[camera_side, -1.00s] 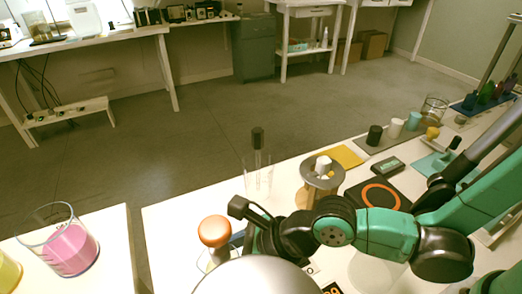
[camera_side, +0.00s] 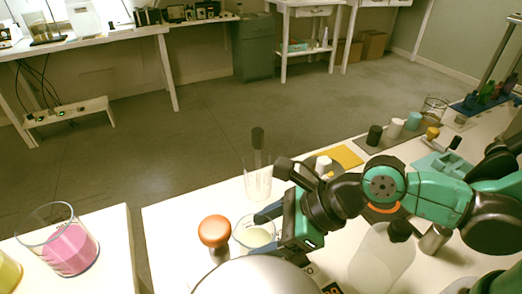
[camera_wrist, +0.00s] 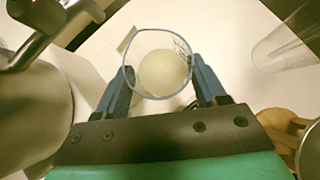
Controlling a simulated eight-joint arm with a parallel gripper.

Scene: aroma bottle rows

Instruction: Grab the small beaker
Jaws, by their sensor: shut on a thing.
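The small beaker (camera_side: 256,237) is clear glass with pale yellow-green contents, at the near part of the white table in the side view. It also shows in the wrist view (camera_wrist: 161,72), upright between my two blue fingers. My gripper (camera_side: 262,222) is shut on it, with one finger on each side of the glass, as the wrist view (camera_wrist: 163,88) shows. I cannot tell whether the beaker's base touches the table. Its right side is partly hidden by my gripper in the side view.
An orange-topped item (camera_side: 214,230) stands close left of the beaker. A tall glass with a dark-ended rod (camera_side: 257,183) stands behind it. A large clear flask (camera_side: 378,262) and a metal cylinder (camera_side: 434,239) are at right. A large beaker of pink liquid (camera_side: 70,248) is on the left table.

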